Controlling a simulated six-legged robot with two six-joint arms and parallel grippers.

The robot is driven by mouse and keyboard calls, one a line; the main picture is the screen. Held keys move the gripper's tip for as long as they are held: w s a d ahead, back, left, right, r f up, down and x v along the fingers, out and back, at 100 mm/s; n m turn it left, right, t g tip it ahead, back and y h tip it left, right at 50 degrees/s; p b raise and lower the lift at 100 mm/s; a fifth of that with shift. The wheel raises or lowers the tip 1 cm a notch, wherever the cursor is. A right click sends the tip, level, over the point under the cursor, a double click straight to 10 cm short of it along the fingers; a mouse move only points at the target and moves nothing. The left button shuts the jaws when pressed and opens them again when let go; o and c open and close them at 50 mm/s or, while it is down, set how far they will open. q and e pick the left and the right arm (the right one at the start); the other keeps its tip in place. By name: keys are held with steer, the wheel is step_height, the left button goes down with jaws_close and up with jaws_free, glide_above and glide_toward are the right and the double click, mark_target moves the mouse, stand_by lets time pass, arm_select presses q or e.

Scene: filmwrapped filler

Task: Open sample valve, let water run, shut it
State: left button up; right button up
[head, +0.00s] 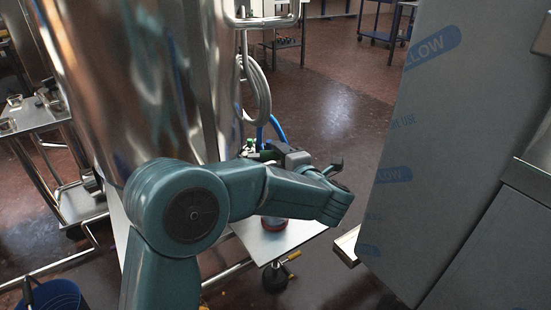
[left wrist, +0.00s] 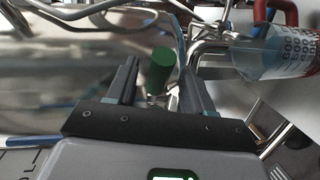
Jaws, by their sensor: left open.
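A green valve handle (left wrist: 158,70) stands in front of the shiny steel tank (left wrist: 75,70) in the left wrist view. My left gripper (left wrist: 159,80) is open, with one finger on each side of the handle and visible gaps between. In the head view, my left gripper (head: 277,153) points back toward the tank (head: 125,80), by the green fittings (head: 250,146). In the head view, my arm mostly hides a red-based vessel (head: 273,224). My right gripper is out of view.
A large film-wrapped grey panel (head: 430,130) stands close on the right. A hose (head: 258,90) hangs beside the tank. A steel cart (head: 40,118) is at the left. Open floor (head: 335,100) lies behind.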

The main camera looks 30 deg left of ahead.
arm_select(q)
steer(key=shift+x, duration=1)
jaws_close()
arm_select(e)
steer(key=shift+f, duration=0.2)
arm_select(q)
steer(key=shift+s, duration=0.1)
